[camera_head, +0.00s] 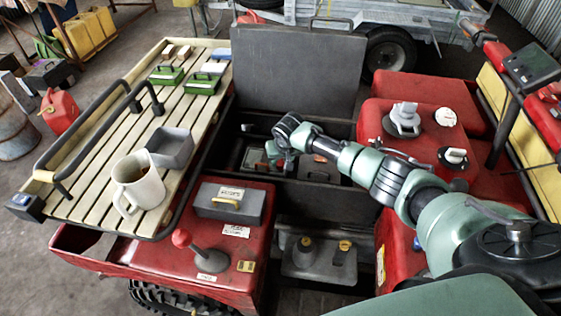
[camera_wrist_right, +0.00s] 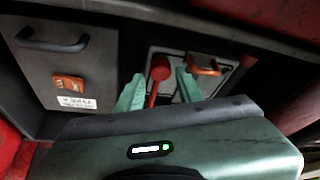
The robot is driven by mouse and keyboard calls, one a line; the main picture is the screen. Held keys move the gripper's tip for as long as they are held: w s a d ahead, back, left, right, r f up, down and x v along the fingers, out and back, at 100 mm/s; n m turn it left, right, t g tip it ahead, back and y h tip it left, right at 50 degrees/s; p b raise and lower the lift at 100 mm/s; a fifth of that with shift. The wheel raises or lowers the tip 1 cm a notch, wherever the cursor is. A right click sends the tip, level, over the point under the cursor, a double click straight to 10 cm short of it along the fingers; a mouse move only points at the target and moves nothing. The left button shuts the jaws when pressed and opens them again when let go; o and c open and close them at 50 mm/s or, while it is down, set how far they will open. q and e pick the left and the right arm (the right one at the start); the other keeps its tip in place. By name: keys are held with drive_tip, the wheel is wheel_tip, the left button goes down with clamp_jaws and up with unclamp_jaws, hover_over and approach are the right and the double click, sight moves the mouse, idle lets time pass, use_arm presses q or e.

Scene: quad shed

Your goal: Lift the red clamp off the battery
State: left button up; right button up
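The red clamp (camera_wrist_right: 160,70) has a round red head and a thin red stem in the right wrist view. It stands at the pale-edged top of what looks like the battery (camera_wrist_right: 173,56). My right gripper (camera_wrist_right: 158,92) has its green fingers spread, one on each side of the clamp's stem, with a visible gap. Whether a finger touches the stem cannot be told. In the head view the right gripper (camera_head: 283,163) reaches down into the dark open compartment, and the arm hides part of it. My left gripper is not in view.
An orange clamp-like piece (camera_wrist_right: 203,65) sits close to the right finger. A dark box with a handle (camera_wrist_right: 68,62) stands at the left. The compartment's raised lid (camera_head: 298,70) is behind. A slatted rack (camera_head: 95,165) carries a white mug (camera_head: 140,183) and a grey bin (camera_head: 171,147).

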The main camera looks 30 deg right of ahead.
sight(280, 163)
drive_tip(key=x, duration=0.2)
drive_tip(key=shift+w+f, duration=0.3)
drive_tip(key=shift+f, duration=0.2)
drive_tip(key=shift+c, duration=0.4)
drive_tip(key=c, duration=0.5)
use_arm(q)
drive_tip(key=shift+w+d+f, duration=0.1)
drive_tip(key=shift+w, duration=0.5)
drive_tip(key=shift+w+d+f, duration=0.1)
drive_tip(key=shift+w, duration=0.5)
use_arm(e)
clamp_jaws()
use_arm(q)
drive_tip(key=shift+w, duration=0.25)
